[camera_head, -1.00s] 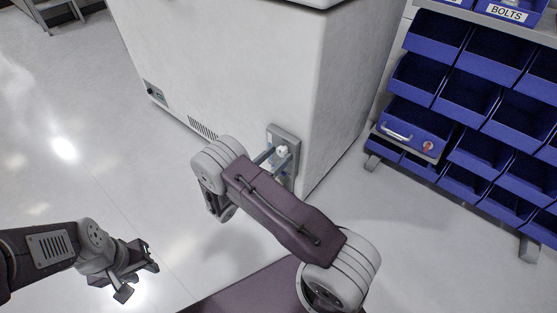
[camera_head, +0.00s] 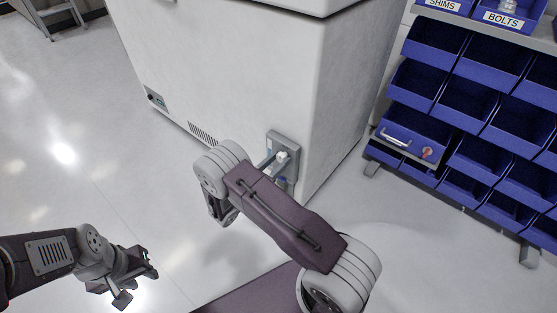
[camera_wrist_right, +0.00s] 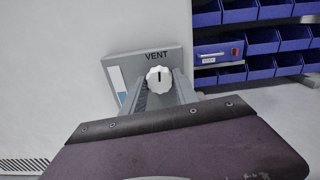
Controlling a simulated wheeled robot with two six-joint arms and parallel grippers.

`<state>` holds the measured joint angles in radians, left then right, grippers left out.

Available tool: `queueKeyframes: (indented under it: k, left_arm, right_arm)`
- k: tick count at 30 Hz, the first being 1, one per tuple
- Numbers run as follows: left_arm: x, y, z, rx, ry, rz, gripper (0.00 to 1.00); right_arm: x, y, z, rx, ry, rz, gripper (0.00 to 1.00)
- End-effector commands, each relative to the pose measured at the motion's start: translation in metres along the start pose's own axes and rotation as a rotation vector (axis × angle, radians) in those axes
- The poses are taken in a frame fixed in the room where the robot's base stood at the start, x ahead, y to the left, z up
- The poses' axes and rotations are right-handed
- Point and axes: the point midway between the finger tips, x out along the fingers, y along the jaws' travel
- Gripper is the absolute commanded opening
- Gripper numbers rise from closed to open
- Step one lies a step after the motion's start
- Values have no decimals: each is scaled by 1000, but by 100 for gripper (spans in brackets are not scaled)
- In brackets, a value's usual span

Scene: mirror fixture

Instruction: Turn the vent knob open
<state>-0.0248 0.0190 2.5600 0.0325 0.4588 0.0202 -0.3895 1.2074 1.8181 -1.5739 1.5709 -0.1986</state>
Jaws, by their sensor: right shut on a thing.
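The white ridged vent knob (camera_wrist_right: 159,79) sits on a grey plate (camera_wrist_right: 118,62) marked VENT, low on the side of a white cabinet. A dark line on the knob points up toward the lettering in the right wrist view. The knob also shows in the head view (camera_head: 282,156), partly hidden by my right gripper. My right gripper (camera_wrist_right: 160,88) is shut on the knob, one finger on each side of it. My left gripper (camera_head: 138,283) is open and empty over the floor at the lower left, well away from the knob.
The white cabinet (camera_head: 230,70) fills the upper middle, with a slotted grille (camera_head: 203,133) near its base. A rack of blue bins (camera_head: 480,110) stands to the right, with a blue case (camera_head: 410,140) on it. The floor between is clear.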

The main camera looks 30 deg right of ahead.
Motion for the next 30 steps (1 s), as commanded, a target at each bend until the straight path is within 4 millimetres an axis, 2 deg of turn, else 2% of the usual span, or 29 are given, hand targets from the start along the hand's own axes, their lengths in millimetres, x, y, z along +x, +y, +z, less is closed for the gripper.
queueKeyframes:
  k: [9, 30]
  left_arm:
    - [-17, 0, -2, 0, 0, 0, 36]
    - [-43, 1, -4, 0, 0, 0, 36]
  right_arm:
    - [0, 0, 2, 273, 1, 0, 0]
    - [0, 1, 2, 939, 2, -1, 0]
